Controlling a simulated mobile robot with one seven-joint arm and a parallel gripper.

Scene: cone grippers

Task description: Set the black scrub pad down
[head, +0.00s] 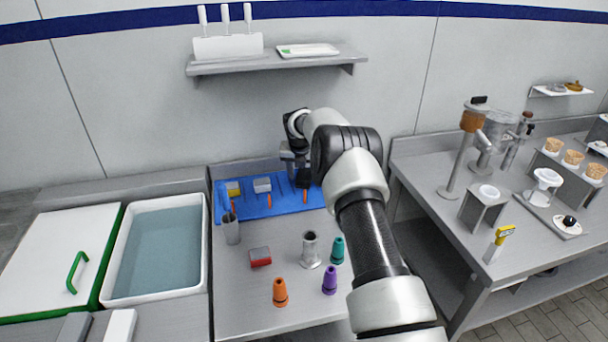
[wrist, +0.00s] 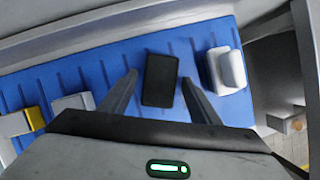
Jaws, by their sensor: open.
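The black scrub pad (wrist: 160,80) lies flat on the blue ribbed mat (wrist: 68,84) in the wrist view, with its long side running away from me. My gripper (wrist: 159,77) is open, with one finger on each side of the pad. A narrow strip of blue shows between the pad and each finger, so neither seems to touch it. In the head view my gripper (head: 301,180) is low over the right part of the mat (head: 280,207), and my arm hides much of that end.
A white block with a raised grip (wrist: 226,70) stands close right of the pad. A grey block (wrist: 74,104) and a yellow-and-white sponge (wrist: 20,122) lie left. Several coloured cones (head: 280,292), a red-and-grey block (head: 260,257) and a metal cup (head: 231,229) stand in front.

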